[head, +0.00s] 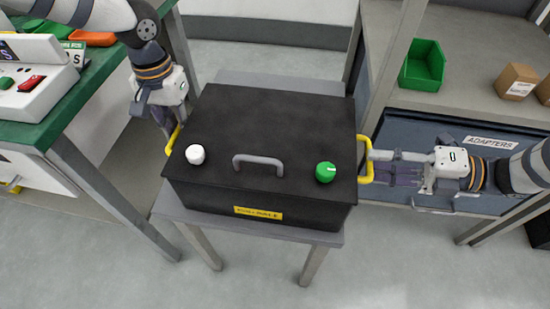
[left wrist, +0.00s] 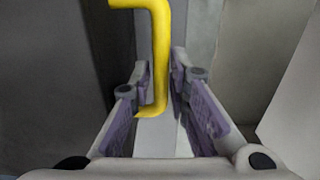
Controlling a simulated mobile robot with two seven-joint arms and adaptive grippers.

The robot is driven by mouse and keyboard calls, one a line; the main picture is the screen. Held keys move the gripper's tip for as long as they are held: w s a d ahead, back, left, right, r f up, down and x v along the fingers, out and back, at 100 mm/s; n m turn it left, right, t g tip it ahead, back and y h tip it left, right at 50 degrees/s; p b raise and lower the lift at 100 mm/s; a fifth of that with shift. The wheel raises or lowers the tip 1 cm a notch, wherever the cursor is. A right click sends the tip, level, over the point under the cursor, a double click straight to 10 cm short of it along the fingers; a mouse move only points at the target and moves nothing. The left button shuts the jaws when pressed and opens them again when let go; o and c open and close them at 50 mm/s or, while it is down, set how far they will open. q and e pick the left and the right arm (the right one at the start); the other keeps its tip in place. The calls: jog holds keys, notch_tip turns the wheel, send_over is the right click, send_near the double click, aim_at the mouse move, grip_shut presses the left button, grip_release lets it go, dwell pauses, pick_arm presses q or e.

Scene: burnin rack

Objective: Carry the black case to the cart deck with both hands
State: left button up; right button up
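The black case (head: 265,133) sits flat on a small grey table (head: 192,214). It has a grey top handle, a white knob, a green knob and yellow side handles. My left gripper (head: 172,125) is at the left yellow handle (head: 173,139). In the left wrist view that handle (left wrist: 160,60) stands between the fingers (left wrist: 160,95), which look apart with a gap beside it. My right gripper (head: 376,168) reaches the right yellow handle (head: 366,173) from the right. Whether its fingers close on it is unclear. I cannot identify the cart deck for sure.
A green-topped bench (head: 98,72) with a control box (head: 38,78) stands at left. At right a shelf unit holds a green bin (head: 422,66), cardboard boxes (head: 516,80) and a drawer labelled ADAPTERS (head: 420,128). The floor (head: 400,265) in front is clear.

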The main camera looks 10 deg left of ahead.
pick_arm(q)
jog(key=shift+f, duration=0.5)
pick_arm(e)
jog(key=shift+a+f, duration=0.1)
jog(key=shift+a, duration=0.4)
pick_arm(q)
jog(key=shift+c, duration=0.2)
pick_arm(e)
jog(key=shift+c, duration=0.4)
pick_arm(q)
grip_shut()
pick_arm(e)
jog(key=c, duration=0.5)
grip_shut()
pick_arm(q)
jog(key=shift+r, duration=0.1)
